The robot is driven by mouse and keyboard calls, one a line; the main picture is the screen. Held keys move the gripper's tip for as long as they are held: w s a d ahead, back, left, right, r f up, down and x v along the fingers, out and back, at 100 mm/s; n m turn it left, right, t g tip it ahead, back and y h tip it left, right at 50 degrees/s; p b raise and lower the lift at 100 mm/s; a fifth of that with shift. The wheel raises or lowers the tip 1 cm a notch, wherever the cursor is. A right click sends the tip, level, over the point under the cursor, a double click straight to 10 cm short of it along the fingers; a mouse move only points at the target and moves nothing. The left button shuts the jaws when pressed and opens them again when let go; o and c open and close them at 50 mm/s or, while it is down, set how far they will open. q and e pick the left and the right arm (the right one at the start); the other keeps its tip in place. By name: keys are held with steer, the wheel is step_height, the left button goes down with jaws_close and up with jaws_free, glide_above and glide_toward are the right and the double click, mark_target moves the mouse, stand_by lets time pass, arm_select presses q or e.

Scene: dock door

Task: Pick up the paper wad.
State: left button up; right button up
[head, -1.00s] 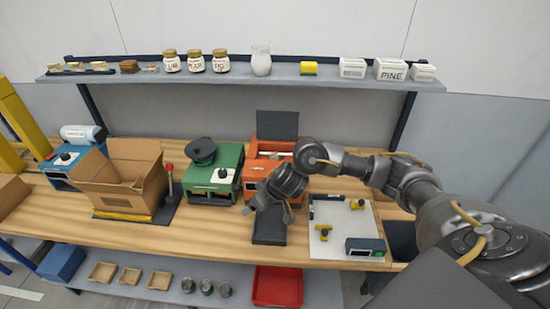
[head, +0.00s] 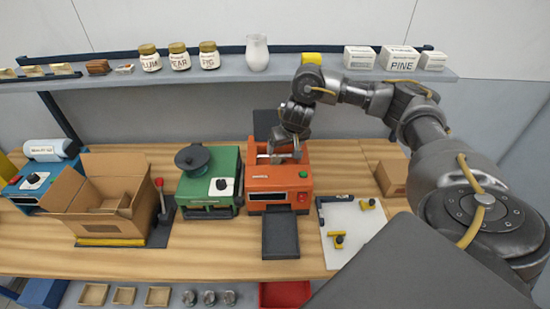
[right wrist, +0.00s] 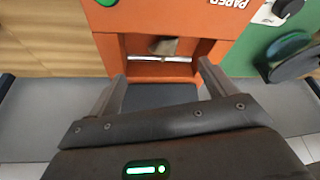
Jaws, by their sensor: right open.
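A small grey-brown paper wad (right wrist: 163,46) shows in the right wrist view, inside the opening of the orange machine (right wrist: 115,22). In the head view the orange machine (head: 278,183) stands at the middle of the bench with its dark lid raised; I cannot make out the wad there. My right gripper (head: 285,155) is over the top of the machine. In the right wrist view my right gripper (right wrist: 162,73) is open, its fingers apart on either side of the opening. The wad lies beyond the fingertips, between their lines, and nothing is held. My left gripper is out of view.
A dark tray (head: 281,236) sits in front of the orange machine. A green machine (head: 211,181) stands close on its left, an open cardboard box (head: 110,200) farther left. A white board (head: 350,224) with yellow pieces lies to the right. The shelf (head: 225,77) with jars is above.

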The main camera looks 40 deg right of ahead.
mark_target(279, 159)
steer(key=x, duration=0.3)
steer(key=a+b+x, duration=0.1)
steer(key=x, duration=0.1)
steer(key=shift+w+f, duration=0.1)
steer(key=shift+w, duration=0.15)
steer(key=shift+d+f, duration=0.15)
steer(key=shift+d, duration=0.1)
steer(key=x, duration=0.4)
steer(key=shift+w+d+f, duration=0.15)
steer(key=shift+d+f, duration=0.05)
steer(key=shift+f, duration=0.25)
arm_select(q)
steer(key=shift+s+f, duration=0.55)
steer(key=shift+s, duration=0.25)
arm_select(e)
steer(key=shift+a, duration=0.1)
steer(key=shift+c, duration=0.8)
steer(key=c, duration=0.9)
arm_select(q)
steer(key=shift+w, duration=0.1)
